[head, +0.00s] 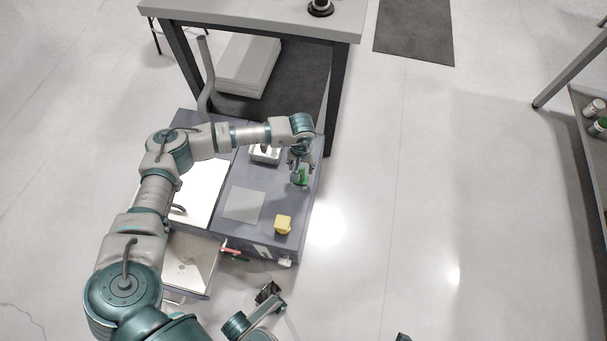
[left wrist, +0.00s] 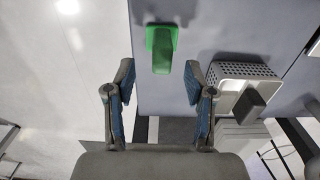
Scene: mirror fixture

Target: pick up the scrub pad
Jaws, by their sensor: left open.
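The scrub pad appears to be the green piece (left wrist: 162,46) on the grey bench top in the left wrist view, with a narrower raised part on it. In the head view the green piece (head: 303,177) is partly covered by my left gripper (head: 299,163). My left gripper (left wrist: 160,100) is open and empty. In the left wrist view the green piece lies beyond the fingertips, roughly in line with the gap between them, and no finger touches it.
A white basket (left wrist: 229,73) holding a grey block (left wrist: 247,103) stands near the right finger in the left wrist view. A yellow block (head: 283,225) and a grey square (head: 243,205) lie on the bench (head: 229,231). A taller table (head: 270,15) stands behind.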

